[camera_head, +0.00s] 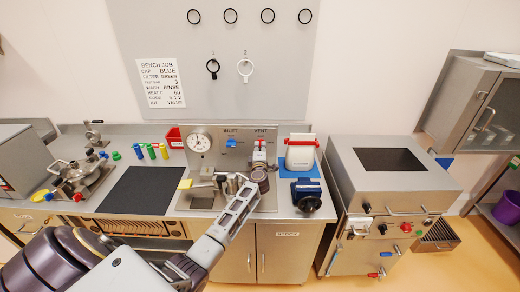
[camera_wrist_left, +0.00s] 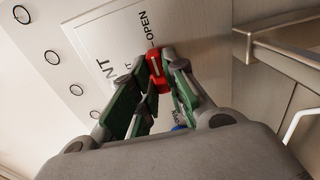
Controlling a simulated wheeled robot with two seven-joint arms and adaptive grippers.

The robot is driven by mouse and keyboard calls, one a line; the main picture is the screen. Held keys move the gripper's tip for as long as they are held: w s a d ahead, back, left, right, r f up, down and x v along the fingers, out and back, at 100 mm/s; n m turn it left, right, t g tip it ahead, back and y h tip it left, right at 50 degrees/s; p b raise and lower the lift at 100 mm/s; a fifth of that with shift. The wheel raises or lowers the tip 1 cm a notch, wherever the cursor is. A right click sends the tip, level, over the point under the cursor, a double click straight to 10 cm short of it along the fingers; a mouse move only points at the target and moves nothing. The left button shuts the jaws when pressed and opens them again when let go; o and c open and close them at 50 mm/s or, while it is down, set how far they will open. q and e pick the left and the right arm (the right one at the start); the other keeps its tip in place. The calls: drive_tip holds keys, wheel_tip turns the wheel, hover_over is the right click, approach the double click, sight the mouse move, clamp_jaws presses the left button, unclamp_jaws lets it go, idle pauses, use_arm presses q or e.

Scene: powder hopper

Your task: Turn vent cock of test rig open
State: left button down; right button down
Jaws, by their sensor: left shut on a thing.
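The test rig is an upright metal panel (camera_head: 218,152) marked INLET and VENT at the back of the bench. The vent cock's red handle (camera_wrist_left: 154,68) shows in the left wrist view, beside the word OPEN on the panel. My left gripper (camera_wrist_left: 152,76) is shut on this handle, with a finger on each side. In the head view the gripper (camera_head: 259,158) is at the panel under the word VENT, small and partly hidden by my own wrist. The handle's exact angle and the cock's body are hard to make out. My right gripper is not in view.
A round gauge (camera_head: 199,140) and a blue inlet handle (camera_head: 234,142) sit left of the vent. A white container with a red rim (camera_head: 300,152) and a dark blue device (camera_head: 306,196) stand close on the right. A black mat (camera_head: 142,190) lies clear on the left.

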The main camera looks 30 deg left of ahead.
use_arm(q)
drive_tip(key=shift+f, duration=0.15)
drive_tip(key=c, duration=1.6)
unclamp_jaws()
drive_tip(key=shift+d, duration=0.1)
drive_tip(key=shift+o, duration=0.8)
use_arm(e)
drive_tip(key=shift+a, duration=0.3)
use_arm(q)
drive_tip(key=shift+s, duration=0.1)
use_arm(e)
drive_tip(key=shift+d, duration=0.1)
use_arm(q)
drive_tip(key=v, duration=1.1)
drive_tip(key=shift+s+d, duration=0.15)
drive_tip(key=shift+s, duration=0.2)
